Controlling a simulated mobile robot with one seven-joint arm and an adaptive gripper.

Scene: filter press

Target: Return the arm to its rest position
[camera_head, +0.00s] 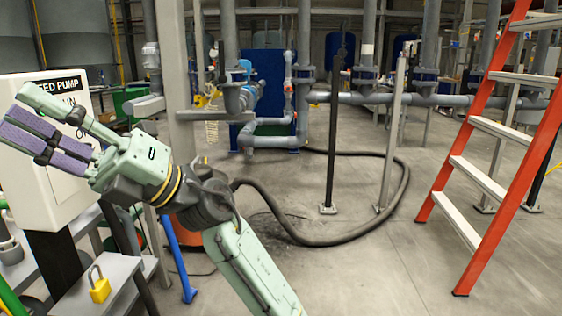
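My gripper (48,138) is at the left of the head view, at the end of my pale green arm. It points left and is raised in front of a white control box (60,200). A green finger part and two purple strips with dark bands show close together; I cannot tell whether it is open or shut. No separate object is clearly visible in it. It overlaps the box in the picture, and whether it touches the box cannot be told. It hides part of the box's "FEED PUMP" label.
A yellow padlock (99,289) sits at a grey bracket below the box. A black hose (330,241) curves across the floor. Grey pipes (270,141) and posts stand behind, and a red ladder (500,150) stands right.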

